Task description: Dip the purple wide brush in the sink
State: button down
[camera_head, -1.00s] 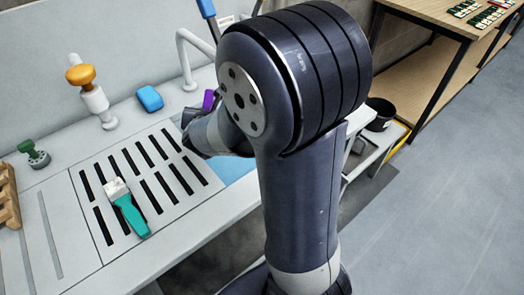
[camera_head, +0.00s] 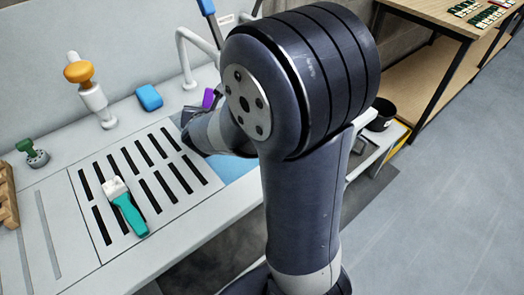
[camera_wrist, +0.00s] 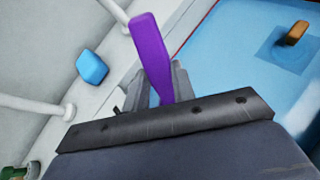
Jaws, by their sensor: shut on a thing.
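The purple wide brush (camera_wrist: 150,50) is held in my gripper (camera_wrist: 163,90), with its handle sticking up from the jaws in the wrist view. The brush's bristle end is hidden. In the head view only a small purple part (camera_head: 208,97) shows beside my arm, and the jaws are mostly hidden. The sink (camera_wrist: 235,60), with a blue interior, lies at the right of the wrist view. In the head view a blue strip of the sink (camera_head: 236,168) shows beyond the slotted rack, partly behind my arm. I cannot tell whether the bristles touch anything.
An orange object (camera_wrist: 298,33) lies in the sink over a darker square. A white faucet (camera_head: 184,60) and a blue sponge-like block (camera_head: 149,97) stand behind. A teal-handled brush (camera_head: 127,207) lies on the slotted rack (camera_head: 160,215). A black bucket (camera_head: 381,115) is at the right.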

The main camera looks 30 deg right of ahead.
jog(key=shift+s+a, duration=0.1)
jog(key=shift+a, duration=0.55)
jog(key=shift+d, duration=0.1)
jog(key=shift+d+b, duration=0.35)
jog(key=shift+d, duration=0.25)
jog(key=shift+r, duration=0.1)
notch_tip(320, 180, up, 16)
jog(key=p, duration=1.4)
